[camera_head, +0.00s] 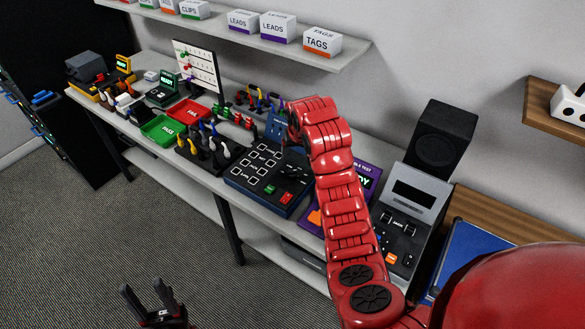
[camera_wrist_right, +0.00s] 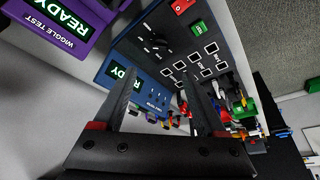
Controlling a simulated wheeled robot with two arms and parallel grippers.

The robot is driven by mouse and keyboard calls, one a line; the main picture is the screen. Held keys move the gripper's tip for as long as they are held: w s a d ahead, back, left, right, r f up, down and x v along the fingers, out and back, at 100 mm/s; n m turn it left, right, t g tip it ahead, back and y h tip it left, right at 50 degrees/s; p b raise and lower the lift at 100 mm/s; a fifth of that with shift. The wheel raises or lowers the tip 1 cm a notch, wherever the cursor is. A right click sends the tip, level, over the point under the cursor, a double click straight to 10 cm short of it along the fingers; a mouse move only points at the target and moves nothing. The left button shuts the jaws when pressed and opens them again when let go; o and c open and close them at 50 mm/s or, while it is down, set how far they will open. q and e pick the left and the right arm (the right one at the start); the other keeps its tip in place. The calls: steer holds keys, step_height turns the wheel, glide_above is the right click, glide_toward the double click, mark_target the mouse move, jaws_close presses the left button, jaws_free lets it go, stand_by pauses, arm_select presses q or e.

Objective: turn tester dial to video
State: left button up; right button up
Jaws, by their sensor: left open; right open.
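The tester is a dark blue box (camera_head: 265,180) on the bench, with labelled square buttons, a green and a red button, and a black dial (camera_head: 292,171). In the right wrist view the dial (camera_wrist_right: 156,45) lies beyond my fingers; its setting is too small to read. A blue upright panel with a green READY screen (camera_wrist_right: 117,71) stands at its back. My right gripper (camera_wrist_right: 158,85) is open and empty, apart from the dial; my red arm hides it in the head view. My left gripper (camera_head: 145,293) is open and empty, low over the floor in front of the bench.
A purple wiggle-test box (camera_head: 364,176) and a grey device (camera_head: 410,205) stand right of the tester. Cable stands (camera_head: 210,150), a green tray (camera_head: 160,130) and a red tray (camera_head: 188,111) lie to its left. A shelf with labelled boxes (camera_head: 277,27) hangs above.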

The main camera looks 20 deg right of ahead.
steer(key=b, duration=0.5)
glide_toward(292, 172)
steer(key=p+x, duration=0.4)
steer(key=x, duration=0.3)
steer(key=shift+w+d+f, duration=0.1)
steer(key=shift+w+f, duration=0.1)
steer(key=shift+p+x, duration=0.3)
steer(key=shift+x, duration=0.9)
steer(key=shift+s, duration=0.1)
jaws_close()
